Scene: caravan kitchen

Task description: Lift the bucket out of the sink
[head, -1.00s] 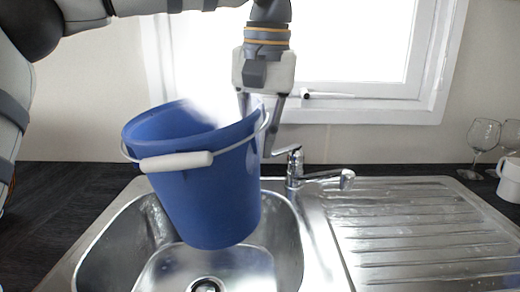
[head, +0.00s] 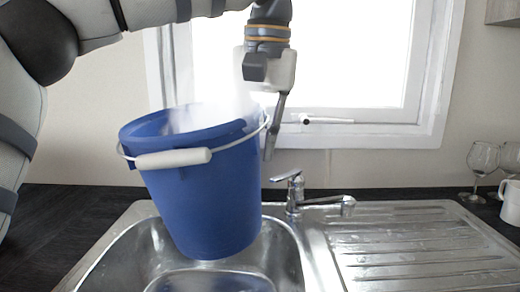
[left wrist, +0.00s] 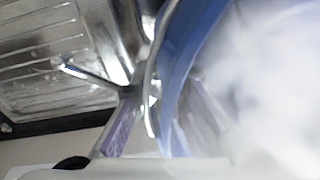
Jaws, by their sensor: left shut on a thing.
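The blue bucket (head: 205,210) hangs over the sink (head: 285,262), slightly tilted, its base a little above the basin as far as I can tell. Its white handle (head: 173,159) hangs down across the front. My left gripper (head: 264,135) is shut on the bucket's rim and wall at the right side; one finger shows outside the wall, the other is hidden. In the left wrist view the blue wall (left wrist: 183,65) passes between the fingers. White mist covers the bucket's opening, hiding what is inside. My right gripper is not in view.
The tap (head: 310,200) stands just behind and right of the bucket. The ribbed drainer (head: 420,240) at the right is clear. Glasses (head: 482,160) and a white mug (head: 510,202) stand at the far right. A window (head: 345,60) is behind my gripper.

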